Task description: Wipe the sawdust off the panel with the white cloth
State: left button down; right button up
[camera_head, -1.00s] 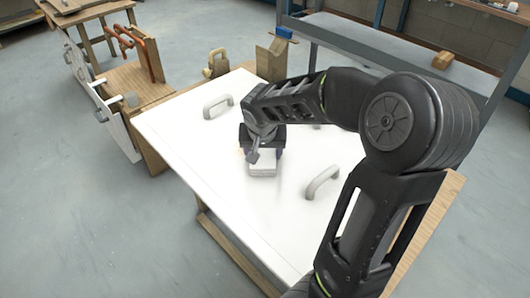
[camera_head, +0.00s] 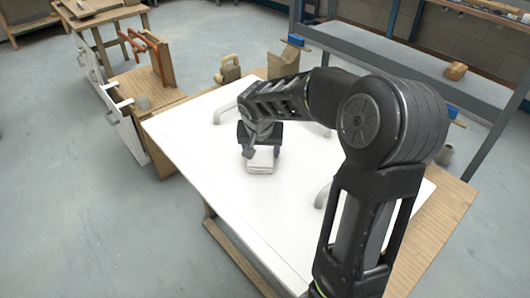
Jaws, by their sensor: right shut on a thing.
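The white panel (camera_head: 200,160) lies flat on a wooden stand. My right gripper (camera_head: 261,147) points down over the middle of the panel, shut on the folded white cloth (camera_head: 260,164). The cloth is at the panel's surface, between the handles; whether it presses on it I cannot tell. I cannot make out sawdust on the visible white surface. My left gripper is not in view.
A beige tool (camera_head: 229,70) and a wooden block (camera_head: 283,62) stand beyond the panel's far edge. A wooden bench with orange clamps (camera_head: 147,52) is at the left. A blue-grey shelf (camera_head: 380,60) stands behind. My right arm hides the panel's right side.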

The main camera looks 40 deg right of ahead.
jog(key=shift+w+f, duration=0.1)
jog(key=shift+w, duration=0.8)
jog(key=shift+w, duration=0.1)
jog(key=shift+w, duration=1.7)
jog(key=shift+w+d+r+p, duration=0.15)
jog(key=shift+w+p, duration=0.45)
jog(key=shift+w, duration=1.2)
